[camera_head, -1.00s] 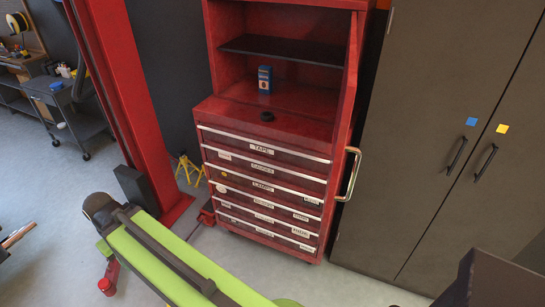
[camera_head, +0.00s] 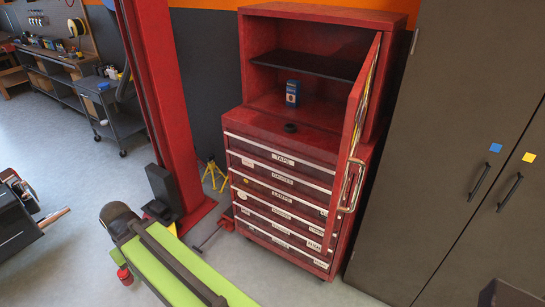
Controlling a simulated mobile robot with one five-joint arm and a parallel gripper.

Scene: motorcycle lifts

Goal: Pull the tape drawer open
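The tape drawer (camera_head: 258,150) is the top drawer of a red tool cabinet (camera_head: 247,98). It is shut, with a light strip along its upper edge and a white label reading TAPE. The cabinet's upper door (camera_head: 358,110) stands open toward me, and its edge and metal handle (camera_head: 351,186) overlap the right end of the drawers. My gripper's fingers do not show in this view. A dark shape at the bottom right corner may be part of my arm.
A green motorcycle lift (camera_head: 170,270) lies in front at left, beside a red post (camera_head: 158,90). Dark lockers (camera_head: 450,150) stand at right. Some floor before the cabinet is clear.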

